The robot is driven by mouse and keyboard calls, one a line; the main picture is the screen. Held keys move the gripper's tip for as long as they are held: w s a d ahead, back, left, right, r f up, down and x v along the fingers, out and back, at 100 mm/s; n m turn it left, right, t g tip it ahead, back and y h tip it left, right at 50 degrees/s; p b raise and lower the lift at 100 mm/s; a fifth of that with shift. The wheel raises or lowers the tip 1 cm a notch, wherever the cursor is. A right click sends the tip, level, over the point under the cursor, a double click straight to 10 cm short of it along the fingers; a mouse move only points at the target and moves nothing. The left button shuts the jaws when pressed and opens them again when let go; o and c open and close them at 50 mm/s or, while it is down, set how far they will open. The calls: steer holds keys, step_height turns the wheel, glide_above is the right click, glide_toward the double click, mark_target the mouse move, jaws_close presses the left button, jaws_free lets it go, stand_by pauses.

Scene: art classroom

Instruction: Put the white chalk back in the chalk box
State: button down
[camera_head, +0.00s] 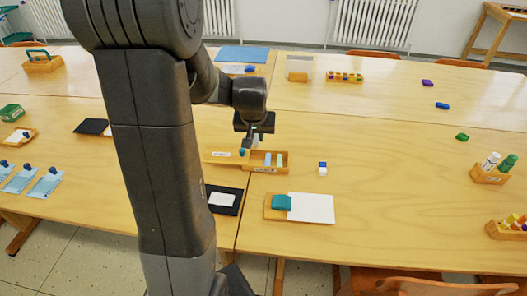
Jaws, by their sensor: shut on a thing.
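A shallow wooden chalk box (281,170) stands on the table near the middle of the view. A light blue chalk (267,159) and a pale green chalk (279,160) show in its right part. My gripper (256,137) points down just above the left part of the box. It is shut on a small pale piece, which looks like the white chalk (256,141). The piece is tiny here, and I cannot tell whether its lower end touches the box.
A flat wooden piece with a dark blue knob (222,157) lies left of the box. A blue-and-white block (322,168) stands to the right. A wooden board with white paper and a teal pad (281,202) lies in front.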

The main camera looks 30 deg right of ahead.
mark_target(257, 162)
steer(key=shift+f+b, duration=0.45)
steer(key=shift+f, duration=4.35)
steer(key=c, duration=1.7)
jaws_free()
steer(key=shift+c, duration=0.2)
steer(key=shift+o, duration=0.3)
steer(key=shift+r, duration=0.1)
steer(key=shift+s+a+r, duration=0.15)
steer(key=shift+r, duration=0.45)
steer(key=p+v, duration=0.1)
steer(key=v, duration=1)
